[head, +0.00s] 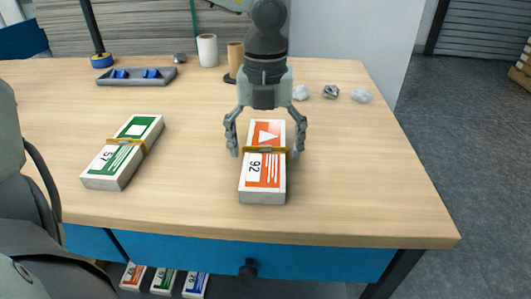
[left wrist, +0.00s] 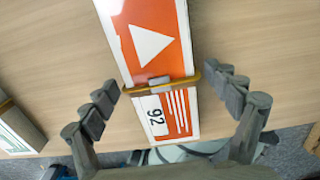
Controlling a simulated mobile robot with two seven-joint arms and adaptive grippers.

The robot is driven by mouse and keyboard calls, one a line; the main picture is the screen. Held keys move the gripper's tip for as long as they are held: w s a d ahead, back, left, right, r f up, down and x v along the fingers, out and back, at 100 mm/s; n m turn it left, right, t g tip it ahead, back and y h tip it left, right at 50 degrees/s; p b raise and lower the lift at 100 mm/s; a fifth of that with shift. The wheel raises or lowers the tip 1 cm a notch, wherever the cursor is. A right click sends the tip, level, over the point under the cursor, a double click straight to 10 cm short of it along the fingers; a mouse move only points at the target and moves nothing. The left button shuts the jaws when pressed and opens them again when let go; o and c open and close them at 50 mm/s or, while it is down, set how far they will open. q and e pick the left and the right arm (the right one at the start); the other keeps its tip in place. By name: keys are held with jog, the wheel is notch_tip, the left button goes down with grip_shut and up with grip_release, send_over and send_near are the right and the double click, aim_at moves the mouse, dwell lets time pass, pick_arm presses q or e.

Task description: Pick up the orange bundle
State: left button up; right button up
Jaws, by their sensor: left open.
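The orange bundle (head: 263,187) lies flat on the wooden table near its front edge. It is an orange and white block with a white triangle, the number 92 and a yellow band around its middle. In the left wrist view the orange bundle (left wrist: 160,60) runs between the fingers. My left gripper (head: 265,152) is open, its fingers on either side of the bundle near the band. In the left wrist view the gripper (left wrist: 172,95) shows gaps on both sides of the bundle. My right gripper is not in view.
A green bundle (head: 122,155) marked 57 lies to the left on the table (head: 350,190). At the back are a grey tray (head: 136,77), a white roll (head: 207,50), a brown roll (head: 235,58) and crumpled pieces (head: 331,91). Several bundles (head: 163,281) sit below the table.

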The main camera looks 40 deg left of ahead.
pick_arm(q)
jog(key=shift+c, duration=0.6)
jog(key=c, duration=1.4)
jog(key=shift+r, duration=0.1)
